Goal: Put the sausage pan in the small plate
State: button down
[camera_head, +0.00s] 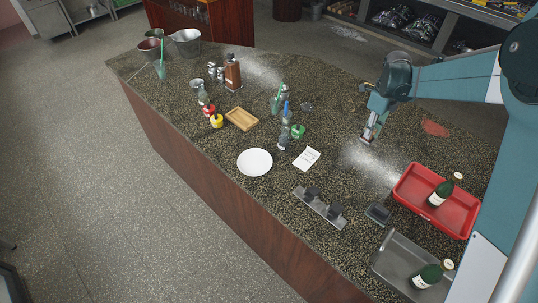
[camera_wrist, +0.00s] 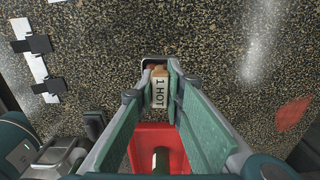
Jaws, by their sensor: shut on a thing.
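The small plate (camera_head: 255,162) is white, round and empty. It lies on the speckled counter left of the middle in the head view and is outside the wrist view. My gripper (camera_head: 369,134) is over the counter to the right of the plate and somewhat farther back, well apart from it. In the wrist view my gripper (camera_wrist: 160,97) is shut on a small tan item with a white label reading "1 HOT" (camera_wrist: 160,92), apparently the sausage pan. A dark rim shows around its far end. The fingers hide its sides, and it is barely visible in the head view.
A white paper (camera_head: 306,159) lies right of the plate. A rack with black parts (camera_head: 318,205) is nearer the front. Bottles, a wooden tray (camera_head: 242,119) and condiments stand behind. A red tray (camera_head: 415,180) with a bottle and a metal tray (camera_head: 398,252) are at right.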

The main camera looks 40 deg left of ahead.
jog(key=r, duration=0.5)
jog(key=shift+s+a+r, duration=0.15)
jog(key=shift+a+r, duration=0.1)
jog(key=shift+r, duration=0.05)
jog(key=s+a+n+b, duration=0.2)
jog(key=s+a, duration=1)
jog(key=a, duration=0.2)
jog(key=n+b, duration=0.1)
jog(key=n, duration=0.2)
send_over(255, 163)
jog(key=shift+f, duration=2.55)
jog(key=shift+f, duration=0.1)
jog(key=shift+f, duration=3.05)
jog(key=shift+w, duration=0.1)
jog(key=shift+f, duration=1.85)
